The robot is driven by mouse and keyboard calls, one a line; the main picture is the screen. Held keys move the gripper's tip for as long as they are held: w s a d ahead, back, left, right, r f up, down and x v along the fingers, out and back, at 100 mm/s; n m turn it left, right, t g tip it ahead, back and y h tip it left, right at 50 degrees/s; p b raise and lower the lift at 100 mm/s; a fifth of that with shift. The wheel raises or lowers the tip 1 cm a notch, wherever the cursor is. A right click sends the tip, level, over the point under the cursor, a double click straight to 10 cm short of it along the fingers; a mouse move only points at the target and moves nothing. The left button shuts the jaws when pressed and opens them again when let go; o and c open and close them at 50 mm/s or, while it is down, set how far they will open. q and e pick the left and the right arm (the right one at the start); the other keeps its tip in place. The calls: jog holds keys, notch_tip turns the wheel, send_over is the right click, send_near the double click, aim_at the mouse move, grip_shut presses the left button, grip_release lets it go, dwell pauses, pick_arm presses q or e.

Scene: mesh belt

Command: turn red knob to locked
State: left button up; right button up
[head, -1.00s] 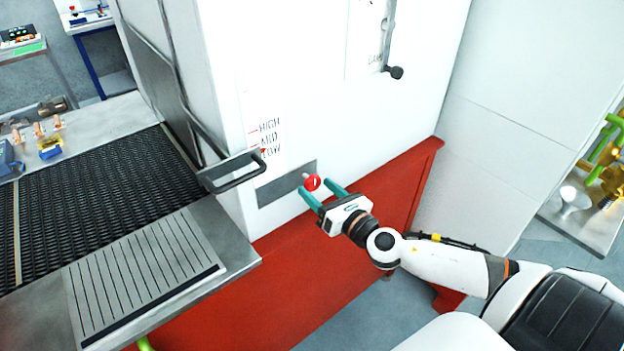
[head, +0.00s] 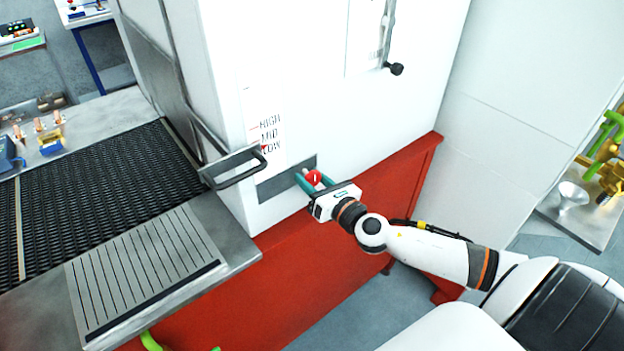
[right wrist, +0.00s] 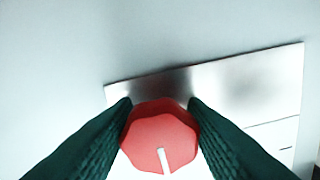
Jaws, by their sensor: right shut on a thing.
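The red knob (head: 314,178) sits on a grey metal plate (head: 270,188) on the front of the white machine. In the right wrist view the knob (right wrist: 160,137) is a red many-sided disc with a white pointer line, which runs toward the lower edge, tilted slightly. My right gripper (head: 313,181) is shut on the red knob, with one green finger on each side of it; it also shows in the right wrist view (right wrist: 160,112). Any lock marking by the knob is hidden or too small to read. My left gripper is not in view.
A black handle (head: 236,167) sticks out just left of the plate, beside the mesh belt (head: 110,185). A HIGH, MID, LOW scale (head: 270,135) is above. A lever with a black ball (head: 396,69) is at upper right. The red base (head: 300,255) lies below.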

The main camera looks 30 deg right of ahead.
jog(key=m+b, duration=0.1)
jog(key=m, duration=0.2)
jog(key=shift+m, duration=0.4)
jog(key=m, duration=0.4)
jog(key=shift+a+r+m, duration=0.1)
jog(key=shift+r+m, duration=0.05)
jog(key=shift+m, duration=0.15)
jog(key=m, duration=0.4)
jog(key=shift+r+p, duration=0.15)
jog(key=shift+p, duration=0.25)
jog(key=m+p, duration=0.1)
jog(key=m, duration=0.4)
jog(key=shift+m+p, duration=0.3)
jog(key=o, duration=1)
jog(key=shift+s, duration=0.1)
